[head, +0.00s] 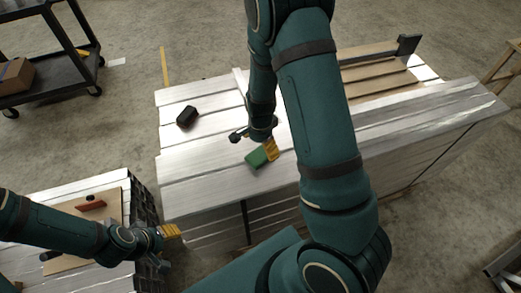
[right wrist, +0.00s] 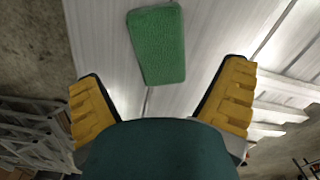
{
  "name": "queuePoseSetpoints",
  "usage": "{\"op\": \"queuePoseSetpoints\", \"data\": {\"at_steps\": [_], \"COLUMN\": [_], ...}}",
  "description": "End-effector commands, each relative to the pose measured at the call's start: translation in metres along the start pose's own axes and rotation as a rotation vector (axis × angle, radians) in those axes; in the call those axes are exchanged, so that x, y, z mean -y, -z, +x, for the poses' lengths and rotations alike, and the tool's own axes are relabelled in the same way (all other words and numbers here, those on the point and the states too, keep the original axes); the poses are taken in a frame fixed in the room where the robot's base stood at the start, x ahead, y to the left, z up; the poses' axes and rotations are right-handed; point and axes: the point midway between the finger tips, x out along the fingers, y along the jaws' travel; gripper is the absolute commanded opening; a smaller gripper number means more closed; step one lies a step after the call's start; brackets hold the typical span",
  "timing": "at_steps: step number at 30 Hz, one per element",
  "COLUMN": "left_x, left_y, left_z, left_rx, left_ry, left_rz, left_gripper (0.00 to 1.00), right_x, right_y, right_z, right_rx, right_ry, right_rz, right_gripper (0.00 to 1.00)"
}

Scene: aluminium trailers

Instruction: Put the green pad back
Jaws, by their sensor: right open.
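The green pad (head: 256,158) lies on the silver slatted trailer top, close to its front edge. It also shows in the right wrist view (right wrist: 157,45), flat, beyond the fingertips and between their lines. My right gripper (head: 257,143) is beside the pad; in the wrist view its two yellow fingers (right wrist: 161,80) are wide apart with nothing held. The head view does not show clearly whether a finger touches the pad. My left gripper (head: 168,245) is at the right side of the low left stack, away from the pad; its opening is unclear.
A black block (head: 187,116) lies on the trailer top (head: 190,168). Brown planks (head: 375,72) lie at its far right. The left stack carries a brown board (head: 70,222) with a red-and-black tool (head: 91,204). A dark cart (head: 55,67) holds a cardboard box (head: 15,76).

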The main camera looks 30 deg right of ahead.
Motion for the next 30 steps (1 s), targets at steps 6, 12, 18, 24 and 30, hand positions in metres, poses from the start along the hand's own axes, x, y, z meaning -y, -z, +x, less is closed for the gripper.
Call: {"op": "queuePoseSetpoints", "data": {"at_steps": [6, 12, 18, 24, 30], "left_x": [-0.005, -0.007, -0.007, -0.007, -0.007], "left_y": [0.006, 0.009, 0.009, 0.009, 0.009], "left_z": [-0.014, -0.018, -0.019, -0.019, -0.019], "left_rx": [-0.012, -0.019, -0.020, -0.020, -0.020], "left_ry": [0.001, 0.002, 0.002, 0.002, 0.002], "left_rz": [-0.003, -0.005, -0.006, -0.006, -0.006], "left_gripper": [0.47, 0.47, 0.47, 0.47, 0.47], "right_x": [0.001, 0.000, -0.010, -0.038, -0.061], "right_y": [0.000, 0.000, -0.021, -0.094, -0.162], "right_z": [-0.046, -0.066, -0.042, 0.018, 0.036], "right_rx": [-0.001, -0.001, 0.020, 0.095, 0.139], "right_ry": [0.002, 0.001, 0.008, 0.113, 0.289], "right_rz": [-0.002, -0.001, -0.175, -0.697, -1.098], "right_gripper": [0.95, 0.95, 0.95, 0.95, 0.95]}}
